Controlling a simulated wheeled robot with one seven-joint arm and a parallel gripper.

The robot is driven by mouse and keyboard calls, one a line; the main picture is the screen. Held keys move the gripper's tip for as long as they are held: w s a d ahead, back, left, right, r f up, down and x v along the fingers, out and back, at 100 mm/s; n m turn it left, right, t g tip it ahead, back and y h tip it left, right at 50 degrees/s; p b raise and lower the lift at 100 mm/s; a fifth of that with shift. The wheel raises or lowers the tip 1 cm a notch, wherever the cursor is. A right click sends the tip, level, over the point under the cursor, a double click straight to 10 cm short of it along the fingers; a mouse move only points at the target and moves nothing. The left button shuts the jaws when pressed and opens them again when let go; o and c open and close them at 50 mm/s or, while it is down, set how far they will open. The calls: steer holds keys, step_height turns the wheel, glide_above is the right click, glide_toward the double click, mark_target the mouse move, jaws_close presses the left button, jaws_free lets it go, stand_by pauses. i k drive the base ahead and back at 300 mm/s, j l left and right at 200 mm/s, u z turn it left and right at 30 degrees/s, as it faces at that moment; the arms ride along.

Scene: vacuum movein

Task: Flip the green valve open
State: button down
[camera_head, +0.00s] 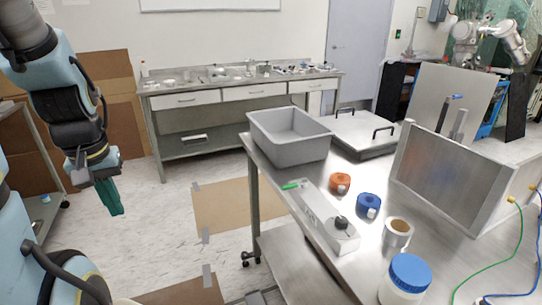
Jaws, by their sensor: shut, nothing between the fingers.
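The green valve (291,185) is a small green lever at the far left end of a long grey box (316,208) on the steel table. The lever appears to stick out to the left of the box; its exact angle is too small to tell. My gripper (116,212) has teal-green fingers and hangs pointing down at the left of the view. It is shut and empty, well apart from the valve and to the left of the table.
On the steel table (285,205) stand a grey bin (290,150), orange and blue rings, a tape roll (398,232), a blue-lidded jar (407,275) and an upright metal panel (435,180). A black knob (342,222) tops the box's near end. Open floor lies between gripper and table.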

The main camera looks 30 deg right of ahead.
mark_target(304, 184)
steer(key=i+j+z, duration=0.2)
steer(key=i, duration=0.2)
steer(key=i+z, duration=0.25)
steer(key=i, duration=0.15)
steer(key=i+j+z, duration=0.2)
steer(key=i+j, duration=0.05)
steer(key=i, duration=0.1)
